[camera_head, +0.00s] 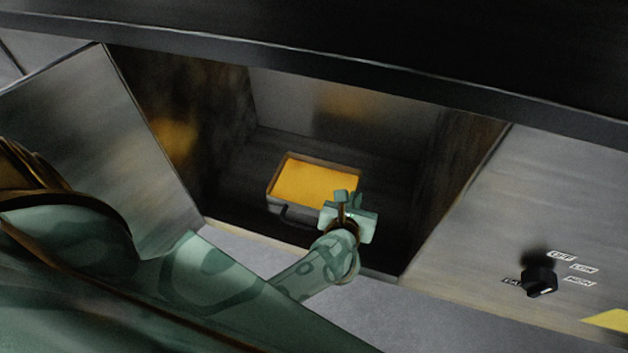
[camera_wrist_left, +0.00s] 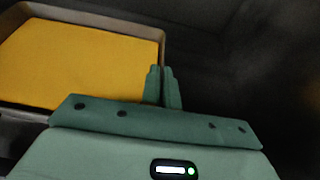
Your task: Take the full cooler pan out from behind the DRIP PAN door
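The cooler pan (camera_head: 273,200), a dark shallow pan full of flat yellow-orange liquid, sits on the floor of the open compartment. In the left wrist view the pan (camera_wrist_left: 85,13) fills the upper left, its right wall running down to the fingers. My left gripper (camera_head: 346,197) is at the pan's right front corner. In the wrist view its two fingers (camera_wrist_left: 163,88) are close together, one on each side of the pan's wall, apparently shut on it. The open door panel (camera_head: 110,140) stands left of the compartment. My right gripper is not in view.
A dark ledge (camera_head: 400,75) crosses above the opening. A black knob (camera_head: 540,281) sticks out from the metal panel on the right.

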